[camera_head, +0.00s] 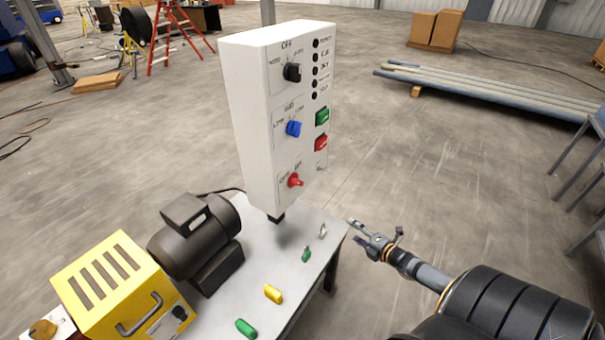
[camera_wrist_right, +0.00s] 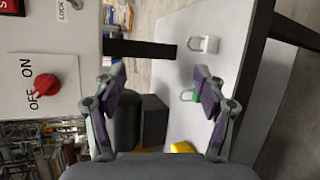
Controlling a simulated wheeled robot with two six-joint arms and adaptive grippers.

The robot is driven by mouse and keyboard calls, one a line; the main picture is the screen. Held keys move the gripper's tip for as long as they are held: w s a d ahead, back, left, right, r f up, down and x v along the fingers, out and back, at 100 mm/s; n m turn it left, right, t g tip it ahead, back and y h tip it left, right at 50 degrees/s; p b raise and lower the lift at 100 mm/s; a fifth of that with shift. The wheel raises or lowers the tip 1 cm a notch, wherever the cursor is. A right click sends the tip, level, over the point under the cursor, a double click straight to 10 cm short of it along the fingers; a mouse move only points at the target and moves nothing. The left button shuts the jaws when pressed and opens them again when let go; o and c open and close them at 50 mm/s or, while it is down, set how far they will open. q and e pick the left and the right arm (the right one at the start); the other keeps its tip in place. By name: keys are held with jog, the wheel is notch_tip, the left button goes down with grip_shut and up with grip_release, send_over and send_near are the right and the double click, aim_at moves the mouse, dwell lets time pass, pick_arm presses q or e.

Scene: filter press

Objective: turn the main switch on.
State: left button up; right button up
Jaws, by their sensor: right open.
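The white control box (camera_head: 262,150) stands on a post at the table's back edge. Low on its front is a red rotary knob (camera_head: 294,181); it also shows in the right wrist view (camera_wrist_right: 42,87) with OFF and ON labels. Its narrow end seems to lie on the OFF side. A blue knob (camera_head: 293,128) and a black knob (camera_head: 291,72) sit above it. My right gripper (camera_head: 357,232) is open and empty, beside the table's right edge, right of and below the red knob, apart from the box. It also shows in the wrist view (camera_wrist_right: 160,78). My left gripper is out of view.
The table (camera_head: 290,235) holds a dark motor (camera_head: 195,240), a yellow case (camera_head: 115,285), a white padlock (camera_head: 322,231), a yellow item (camera_head: 272,293) and green items (camera_head: 306,255). Green (camera_head: 322,116) and red (camera_head: 321,142) buttons are on the box. Floor right of the box is open.

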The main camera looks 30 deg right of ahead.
jog(key=w+a+r+n+t+y, duration=0.25)
jog(key=r+n, duration=0.25)
jog(key=r, duration=0.5)
jog(key=n+y, duration=0.4)
jog(key=n, duration=0.2)
send_near(301, 182)
jog(key=shift+y, duration=0.25)
jog(key=b+x, duration=0.2)
jog(key=f+b+x, duration=0.1)
jog(key=b+x, duration=0.1)
jog(key=shift+w+d, duration=0.1)
jog(key=shift+w, duration=0.1)
jog(key=x, duration=0.2)
jog(key=b+x, duration=0.1)
jog(key=x, duration=0.1)
jog(key=shift+d+r, duration=0.1)
jog(key=shift+r, duration=0.25)
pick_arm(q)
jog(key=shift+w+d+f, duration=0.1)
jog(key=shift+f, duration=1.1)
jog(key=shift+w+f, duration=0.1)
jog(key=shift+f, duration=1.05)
pick_arm(e)
jog(key=shift+w+a, duration=0.3)
jog(key=shift+w, duration=0.25)
jog(key=shift+c, duration=0.4)
jog(key=c, duration=1.1)
